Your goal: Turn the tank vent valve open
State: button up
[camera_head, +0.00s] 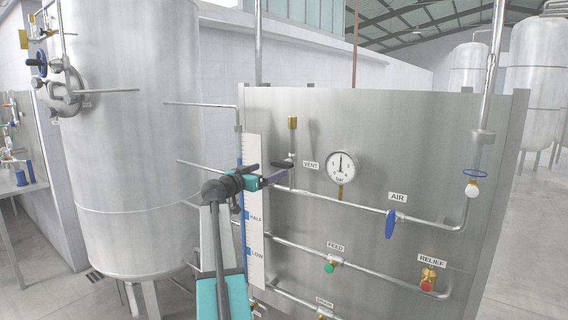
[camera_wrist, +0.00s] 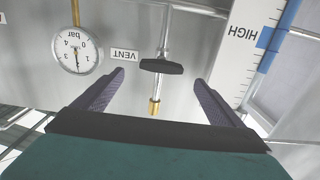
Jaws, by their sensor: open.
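The vent valve has a black bar handle (camera_head: 286,162) on a thin vertical pipe, below a brass outlet (camera_head: 292,123) and left of the VENT label (camera_head: 311,165). In the wrist view, which is upside down, the handle (camera_wrist: 162,66) lies crosswise just beyond and between my fingertips. My gripper (camera_head: 272,173) is open and empty, left of the handle in the head view. In the wrist view its two dark fingers (camera_wrist: 159,78) stand apart on either side of the valve. I see no contact with the handle.
A pressure gauge (camera_head: 341,167) sits right of the valve. The blue AIR handle (camera_head: 390,224), green FEED knob (camera_head: 329,267) and red RELIEF knob (camera_head: 427,284) are lower on the panel (camera_head: 400,130). A level scale (camera_head: 255,225) and large tank (camera_head: 135,130) stand left.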

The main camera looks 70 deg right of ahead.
aim_at(280, 165)
jog(key=p+x, duration=0.3)
jog(key=x, duration=0.5)
jog(key=shift+d+r, duration=0.15)
jog(key=shift+d, duration=0.15)
jog(key=shift+p+x, duration=0.35)
jog(key=shift+x, duration=0.45)
